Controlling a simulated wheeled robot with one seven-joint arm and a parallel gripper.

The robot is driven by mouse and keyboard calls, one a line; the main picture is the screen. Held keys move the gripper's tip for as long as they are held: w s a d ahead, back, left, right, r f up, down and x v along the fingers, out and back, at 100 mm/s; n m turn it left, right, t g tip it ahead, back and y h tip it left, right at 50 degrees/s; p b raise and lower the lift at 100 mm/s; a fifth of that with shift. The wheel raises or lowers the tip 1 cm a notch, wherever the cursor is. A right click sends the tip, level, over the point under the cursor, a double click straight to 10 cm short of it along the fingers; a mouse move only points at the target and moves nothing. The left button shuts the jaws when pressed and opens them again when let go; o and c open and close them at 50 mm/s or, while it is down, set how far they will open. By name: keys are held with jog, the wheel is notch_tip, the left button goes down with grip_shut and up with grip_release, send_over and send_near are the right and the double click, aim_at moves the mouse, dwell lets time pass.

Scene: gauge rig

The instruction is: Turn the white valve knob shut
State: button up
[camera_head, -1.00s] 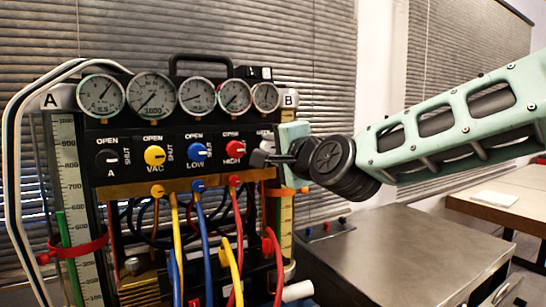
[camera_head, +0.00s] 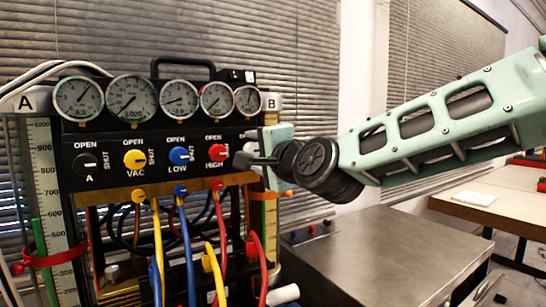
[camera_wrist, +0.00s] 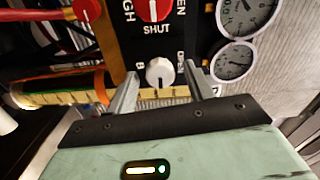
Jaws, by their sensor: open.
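The white valve knob (camera_wrist: 160,72) shows in the wrist view at the right end of the black panel, beside the letter B and the word OPEN. Its dark pointer mark faces down in that view. My gripper (camera_wrist: 163,75) is open, with one finger on each side of the knob; I cannot tell whether either finger touches it. In the head view my gripper (camera_head: 255,160) is at the panel's right edge and hides the white knob.
The red HIGH knob (camera_head: 215,153), blue LOW knob (camera_head: 180,156), yellow VAC knob (camera_head: 135,158) and black A knob (camera_head: 85,164) line the panel to the left. Gauges (camera_head: 180,98) sit above. Coloured hoses hang below. A metal cabinet (camera_head: 390,250) stands to the right.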

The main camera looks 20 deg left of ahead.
jog(key=b+v, duration=0.2)
jog(key=v, duration=1.5)
